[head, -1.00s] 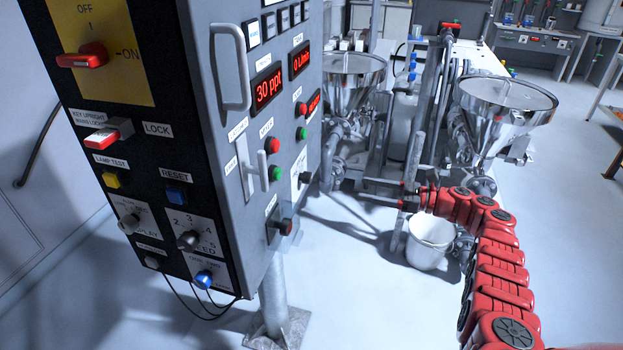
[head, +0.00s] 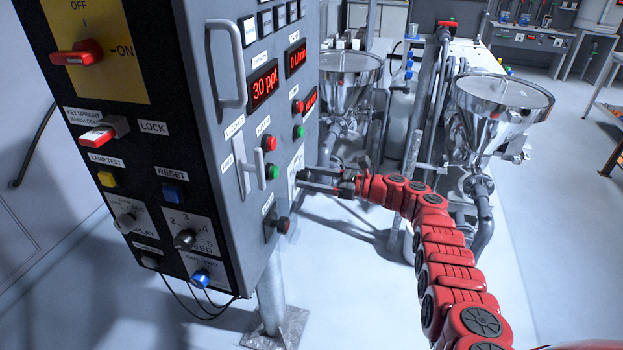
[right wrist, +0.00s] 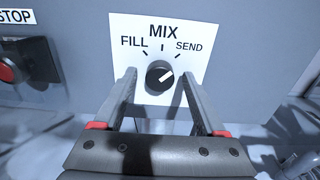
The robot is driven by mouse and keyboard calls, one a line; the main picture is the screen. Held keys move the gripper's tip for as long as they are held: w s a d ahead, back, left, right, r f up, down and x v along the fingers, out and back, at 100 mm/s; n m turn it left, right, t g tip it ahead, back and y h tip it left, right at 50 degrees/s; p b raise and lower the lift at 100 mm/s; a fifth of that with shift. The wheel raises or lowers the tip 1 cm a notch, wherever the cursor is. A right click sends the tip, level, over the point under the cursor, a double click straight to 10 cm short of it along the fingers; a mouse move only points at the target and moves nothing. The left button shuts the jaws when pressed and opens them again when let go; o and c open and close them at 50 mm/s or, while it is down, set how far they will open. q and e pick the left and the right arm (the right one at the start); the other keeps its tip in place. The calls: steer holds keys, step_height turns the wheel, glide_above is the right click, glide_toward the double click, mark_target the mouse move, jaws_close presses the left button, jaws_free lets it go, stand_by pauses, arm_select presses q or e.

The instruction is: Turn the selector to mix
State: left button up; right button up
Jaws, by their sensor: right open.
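The selector (right wrist: 160,75) is a round black knob on a white plate marked FILL, MIX and SEND in the right wrist view. Its white pointer line tilts up and right, toward SEND. In the head view its white plate (head: 295,168) shows edge-on on the cabinet's right face; the knob is too small to make out. My right gripper (right wrist: 159,76) is open, with one finger on each side of the knob in the picture. I cannot tell whether the fingertips reach around it or stop short. It also shows in the head view (head: 308,180). My left gripper is not in view.
A red button (right wrist: 8,70) under a STOP label sits left of the selector. The grey cabinet (head: 215,150) carries a handle (head: 226,65), displays and more buttons. Steel hoppers (head: 497,95) stand behind my right arm. Floor at lower right is clear.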

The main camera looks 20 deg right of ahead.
jaws_close()
steer(key=shift+f+n, duration=0.1)
steer(key=shift+n, duration=0.2)
steer(key=shift+f+n+b, duration=0.1)
steer(key=shift+n+b, duration=0.45)
steer(key=shift+n, duration=0.45)
steer(key=shift+n+b, duration=0.65)
steer(key=shift+n, duration=0.55)
steer(key=shift+n+b, duration=1.2)
steer(key=shift+n, duration=0.6)
